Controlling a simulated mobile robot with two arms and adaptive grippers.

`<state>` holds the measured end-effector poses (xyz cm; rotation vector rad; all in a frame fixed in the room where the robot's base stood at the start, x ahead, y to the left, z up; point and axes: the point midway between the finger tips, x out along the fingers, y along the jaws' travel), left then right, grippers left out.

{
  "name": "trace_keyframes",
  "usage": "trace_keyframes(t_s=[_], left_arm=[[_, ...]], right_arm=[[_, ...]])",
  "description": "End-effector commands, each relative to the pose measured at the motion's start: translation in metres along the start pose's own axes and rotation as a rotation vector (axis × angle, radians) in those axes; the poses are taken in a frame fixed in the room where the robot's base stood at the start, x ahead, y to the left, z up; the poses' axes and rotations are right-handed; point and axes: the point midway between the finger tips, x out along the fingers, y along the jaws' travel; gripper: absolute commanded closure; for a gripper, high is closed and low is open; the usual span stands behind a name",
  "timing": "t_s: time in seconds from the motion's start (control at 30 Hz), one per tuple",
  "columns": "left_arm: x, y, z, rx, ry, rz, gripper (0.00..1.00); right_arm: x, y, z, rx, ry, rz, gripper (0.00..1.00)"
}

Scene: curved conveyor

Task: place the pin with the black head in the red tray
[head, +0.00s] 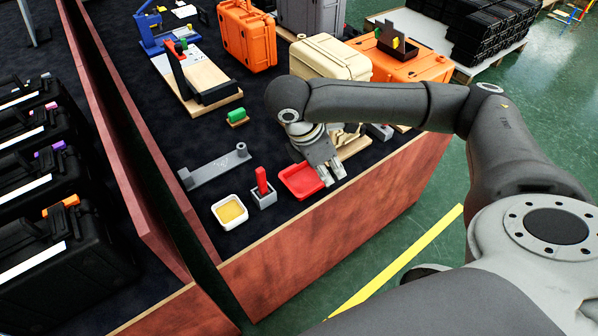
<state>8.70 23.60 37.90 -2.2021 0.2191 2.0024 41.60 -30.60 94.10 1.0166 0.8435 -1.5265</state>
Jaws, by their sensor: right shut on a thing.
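The small red tray (298,186) lies on the dark bench top near its front edge. My right gripper (332,177) points down at the tray's right side, and its fingers overlap the tray's right edge in the picture. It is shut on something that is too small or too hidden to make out. I cannot tell from this view whether the fingertips are above the tray or just beside it. The pin with the black head cannot be made out anywhere. My left gripper is not in view.
Left of the tray stand a grey block (264,201) with a red piece and a white bowl (215,209) with yellow contents. A grey bracket (205,175) lies behind them. A green cylinder (236,115), orange cases (246,40) and a beige case (325,62) are farther back.

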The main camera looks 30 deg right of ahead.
Motion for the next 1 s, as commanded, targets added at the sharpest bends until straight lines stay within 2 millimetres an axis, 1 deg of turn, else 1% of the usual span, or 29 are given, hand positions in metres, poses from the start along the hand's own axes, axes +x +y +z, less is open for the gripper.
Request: trace_keyframes(t_s=[0.03,0.23,0.37,0.5,0.6,0.7,1.0], left_arm=[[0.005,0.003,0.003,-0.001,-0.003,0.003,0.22],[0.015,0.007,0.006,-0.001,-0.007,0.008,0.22],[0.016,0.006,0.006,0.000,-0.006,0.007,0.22],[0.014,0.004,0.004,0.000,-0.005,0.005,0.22],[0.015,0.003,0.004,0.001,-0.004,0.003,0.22],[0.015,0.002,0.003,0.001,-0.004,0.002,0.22],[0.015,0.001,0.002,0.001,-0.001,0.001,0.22]], right_arm=[[0.007,0.010,-0.005,0.002,0.002,-0.003,0.97],[0.022,0.048,-0.013,0.002,0.002,-0.004,0.97],[0.029,0.070,-0.017,0.002,0.001,-0.003,0.97],[0.050,0.088,-0.026,0.002,0.000,-0.004,0.97],[0.062,0.099,-0.031,0.002,0.000,-0.002,0.97],[0.070,0.106,-0.035,0.001,0.001,-0.002,0.97],[0.082,0.117,-0.041,0.002,0.001,-0.001,0.97]])
